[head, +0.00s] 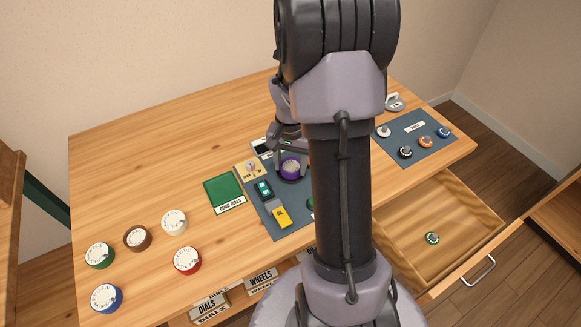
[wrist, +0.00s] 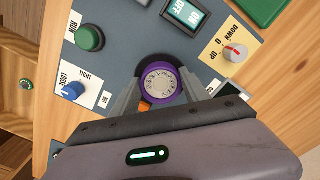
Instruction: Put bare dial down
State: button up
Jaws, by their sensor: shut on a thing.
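The purple dial with a pale numbered face (head: 291,168) is at the blue-grey control panel, at a dark round seat. It also shows in the wrist view (wrist: 160,83), between my fingers, with a dark ring around it. My gripper (wrist: 160,92) is shut on it; in the head view my gripper (head: 290,160) is partly hidden behind my arm. I cannot tell whether the dial touches the seat. A green pad (head: 223,190) with a white label ending in "DIALS" lies left of the panel, with nothing on it.
Green (head: 99,255), brown (head: 137,238), white (head: 174,221), red (head: 187,261) and blue (head: 106,298) dials lie on the table at left. The panel carries a yellow switch (head: 281,216) and a green button (wrist: 90,38). An open drawer (head: 460,215) holds a small green knob (head: 432,238).

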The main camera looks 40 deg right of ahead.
aim_at(291, 168)
jog(key=shift+r, duration=0.2)
jog(key=shift+f, duration=0.2)
jog(key=o, duration=1.5)
jog(key=shift+c, duration=0.2)
notch_tip(291, 168, up, 12)
jog(key=p, duration=0.6)
jog(key=a+r+n+t, duration=0.2)
jog(key=a+r, duration=0.6)
jog(key=s+a+r+n+t, duration=0.1)
jog(key=s+a+r, duration=0.1)
jog(key=s+a, duration=0.2)
jog(key=s+a+r+n+t+y, duration=0.1)
jog(key=s+a+r+n, duration=0.1)
jog(key=a, duration=0.6)
jog(key=s+a+r+n+t+y, duration=0.1)
jog(key=s+a+r+n, duration=0.1)
jog(key=s+a+r, duration=0.2)
jog(key=s+a, duration=0.2)
jog(key=shift+a+t, duration=0.4)
